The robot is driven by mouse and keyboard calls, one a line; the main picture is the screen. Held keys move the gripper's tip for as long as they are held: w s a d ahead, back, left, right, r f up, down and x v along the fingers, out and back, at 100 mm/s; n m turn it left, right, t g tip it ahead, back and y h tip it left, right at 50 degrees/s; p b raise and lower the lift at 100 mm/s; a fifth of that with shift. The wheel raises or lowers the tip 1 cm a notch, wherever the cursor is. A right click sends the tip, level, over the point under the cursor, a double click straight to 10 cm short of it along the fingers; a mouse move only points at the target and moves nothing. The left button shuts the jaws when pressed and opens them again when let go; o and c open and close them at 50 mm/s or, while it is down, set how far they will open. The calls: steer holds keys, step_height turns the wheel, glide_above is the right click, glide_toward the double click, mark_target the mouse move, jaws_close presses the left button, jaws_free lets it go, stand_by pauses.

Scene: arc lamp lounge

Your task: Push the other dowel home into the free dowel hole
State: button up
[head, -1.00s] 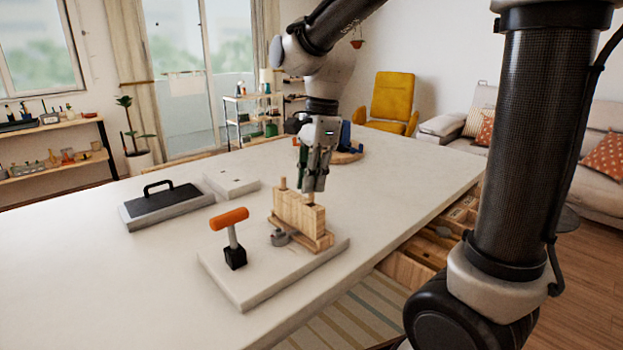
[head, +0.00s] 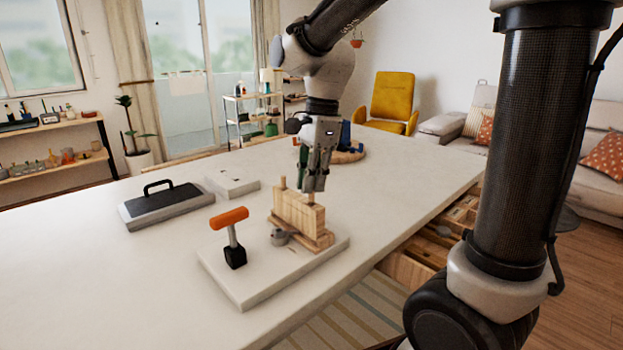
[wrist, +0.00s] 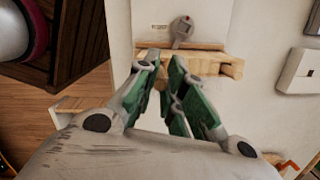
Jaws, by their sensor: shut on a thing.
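A pale wooden block (head: 297,212) stands upright on a wooden base on the white board (head: 255,290). One dowel (head: 283,184) sticks up from the block's left end. My gripper (head: 314,188) is directly above the block's right end, fingers pointing down, shut on the other dowel. Only a little of that dowel shows below the fingertips, and the hole under it is hidden. In the wrist view my gripper's green-padded fingers (wrist: 164,66) reach to the block (wrist: 205,64). I cannot tell how deep the held dowel sits.
An orange-handled toggle clamp (head: 232,235) and a grey round knob (head: 280,238) are beside the block. A black-topped case with a handle (head: 165,203) and a white box (head: 232,184) lie farther left. A round wooden tray (head: 347,157) with blue items is behind my gripper. The front-left table is clear.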

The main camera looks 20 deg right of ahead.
steer(key=shift+f, duration=1.5)
steer(key=o, duration=0.8)
steer(key=shift+c, duration=0.2)
step_height(320, 180, up, 12)
steer(key=d, duration=0.1)
steer(key=shift+d, duration=0.4)
steer(key=shift+w+f, duration=0.1)
